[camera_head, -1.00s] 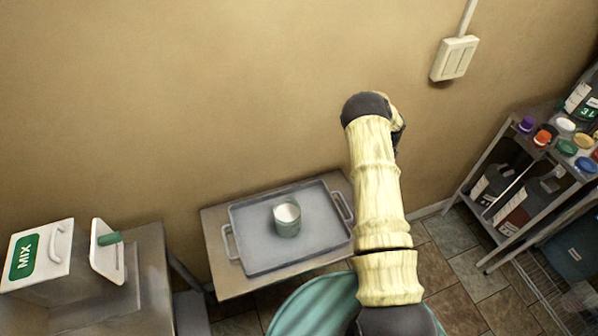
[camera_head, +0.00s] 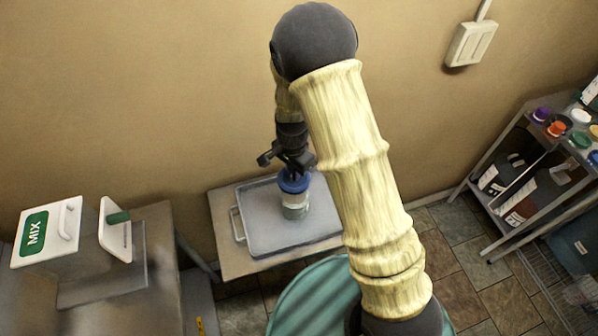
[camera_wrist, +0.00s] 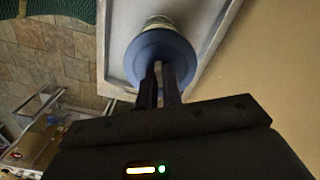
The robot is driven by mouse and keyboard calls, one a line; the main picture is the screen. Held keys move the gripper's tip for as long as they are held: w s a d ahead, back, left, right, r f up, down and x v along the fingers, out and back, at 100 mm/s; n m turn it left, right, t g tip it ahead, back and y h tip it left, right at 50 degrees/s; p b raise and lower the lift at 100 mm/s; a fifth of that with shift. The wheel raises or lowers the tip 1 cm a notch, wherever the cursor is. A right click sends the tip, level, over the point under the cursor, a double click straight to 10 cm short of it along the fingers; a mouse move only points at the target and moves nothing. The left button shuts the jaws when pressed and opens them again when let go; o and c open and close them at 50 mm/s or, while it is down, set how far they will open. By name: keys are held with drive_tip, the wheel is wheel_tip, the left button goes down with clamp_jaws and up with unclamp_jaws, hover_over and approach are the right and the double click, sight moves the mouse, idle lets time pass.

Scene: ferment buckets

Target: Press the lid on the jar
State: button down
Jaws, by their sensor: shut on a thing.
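The jar (camera_head: 296,210) stands upright on the tray (camera_head: 262,237), its pale contents partly showing. My gripper (camera_head: 293,174) points down over it and is shut on the blue lid (camera_head: 294,184). The lid is directly above the jar's mouth and hides part of it. I cannot tell whether lid and rim touch. In the wrist view, the closed fingers (camera_wrist: 159,72) meet the middle of the blue lid (camera_wrist: 150,50), and the jar shows just beyond it.
The tray lies on a small table (camera_head: 228,262) against the wall. A shelf (camera_head: 515,228) with bottles and several coloured caps is at the right. A teal round surface (camera_head: 310,300) is in front.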

sight(294, 185)
drive_tip(key=shift+d, duration=0.1)
drive_tip(key=shift+w+f+b, duration=0.1)
drive_tip(key=shift+f+b, duration=2.35)
drive_tip(key=shift+f, duration=0.75)
drive_tip(key=shift+s, duration=0.25)
drive_tip(key=shift+f, duration=0.15)
idle(0.6)
drive_tip(key=c, duration=1.5)
unclamp_jaws()
drive_tip(key=shift+o, duration=0.2)
